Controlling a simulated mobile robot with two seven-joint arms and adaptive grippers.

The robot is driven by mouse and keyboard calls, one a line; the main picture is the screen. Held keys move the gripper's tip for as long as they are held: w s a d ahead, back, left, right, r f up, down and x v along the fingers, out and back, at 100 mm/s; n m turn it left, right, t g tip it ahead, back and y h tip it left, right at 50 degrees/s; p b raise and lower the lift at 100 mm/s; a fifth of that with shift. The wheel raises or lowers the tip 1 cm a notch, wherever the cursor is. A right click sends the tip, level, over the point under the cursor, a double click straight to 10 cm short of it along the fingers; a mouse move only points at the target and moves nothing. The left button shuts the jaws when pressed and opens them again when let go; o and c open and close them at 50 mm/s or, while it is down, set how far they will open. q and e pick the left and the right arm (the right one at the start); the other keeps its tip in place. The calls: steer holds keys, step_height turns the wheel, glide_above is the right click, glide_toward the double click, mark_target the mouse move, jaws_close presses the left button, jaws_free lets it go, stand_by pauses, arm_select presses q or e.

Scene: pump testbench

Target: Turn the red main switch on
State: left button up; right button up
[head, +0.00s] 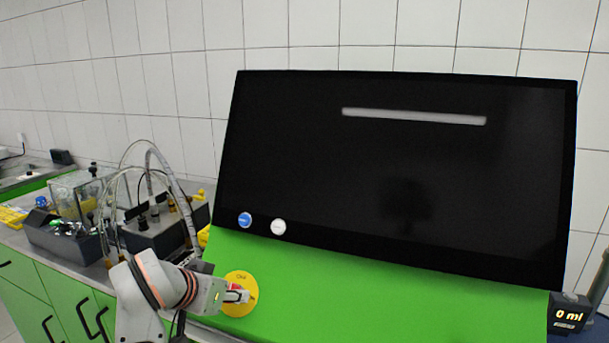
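The red main switch (236,289) sits on a round yellow plate (240,305) on the green sloped panel, low and left of the middle. Only a small part of the red knob shows, as my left gripper (234,295) covers it from the left. The gripper's fingertips are at the knob, in front of the plate. I cannot tell whether the fingers are closed on the knob or only next to it. The switch's angle is hidden. My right gripper is out of view.
A large black screen (400,170) stands on the green panel (350,300), with a blue button (245,220) and a white button (278,227) at its lower left. A small display (568,314) reads 0 ml at the right. Pump equipment with hoses (160,225) stands on the left bench.

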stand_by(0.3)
arm_select(q)
steer(key=shift+m, duration=1.7)
steer(key=o, duration=1.3)
steer(key=shift+c, duration=0.2)
